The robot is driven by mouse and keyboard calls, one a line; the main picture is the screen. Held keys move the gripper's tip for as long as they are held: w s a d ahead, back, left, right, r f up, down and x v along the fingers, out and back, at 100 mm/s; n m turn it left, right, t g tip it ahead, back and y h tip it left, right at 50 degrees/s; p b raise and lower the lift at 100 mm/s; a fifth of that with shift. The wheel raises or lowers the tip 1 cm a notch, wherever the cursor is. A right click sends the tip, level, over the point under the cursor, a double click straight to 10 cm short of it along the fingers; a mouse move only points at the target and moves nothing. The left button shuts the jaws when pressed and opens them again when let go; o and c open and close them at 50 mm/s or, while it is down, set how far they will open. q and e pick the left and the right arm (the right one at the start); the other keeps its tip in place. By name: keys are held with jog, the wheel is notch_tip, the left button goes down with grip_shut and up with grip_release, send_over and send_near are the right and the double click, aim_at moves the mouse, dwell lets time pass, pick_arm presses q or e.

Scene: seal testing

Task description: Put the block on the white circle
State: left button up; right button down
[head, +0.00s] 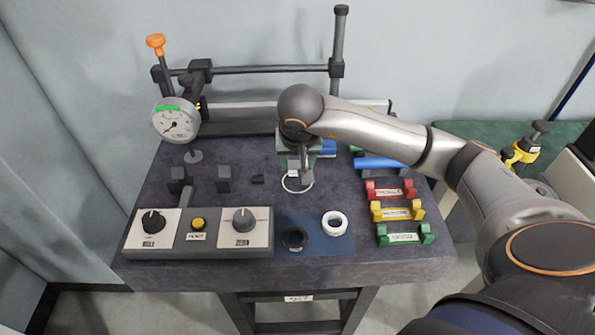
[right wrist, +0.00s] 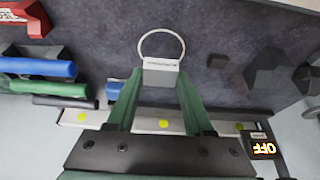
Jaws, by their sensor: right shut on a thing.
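The white circle (head: 297,184) is a thin ring outline on the dark table top, near the middle. It also shows in the right wrist view (right wrist: 183,43), where its near edge is hidden by the block. My right gripper (head: 302,163) is just behind the circle in the head view, pointing down. In the right wrist view its green fingers (right wrist: 160,88) are shut on a grey block (right wrist: 160,78) with a pale labelled edge. I cannot tell whether the block touches the table. My left gripper is not in view.
A control box (head: 200,247) with knobs stands at the front left. Red, yellow and green labelled holders (head: 404,233) line the right. A gauge (head: 175,120) stands at the back left.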

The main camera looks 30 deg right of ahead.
jog(key=shift+w+d+f, duration=0.1)
jog(key=shift+w+f, duration=0.1)
jog(key=shift+f, duration=1.6)
jog(key=shift+f, duration=0.2)
jog(key=shift+c, duration=1.4)
grip_release()
jog(key=shift+s+r, duration=0.1)
jog(key=shift+r, duration=0.4)
jog(key=v, duration=1.1)
jog(key=shift+r+p, duration=0.25)
jog(key=shift+p, duration=0.1)
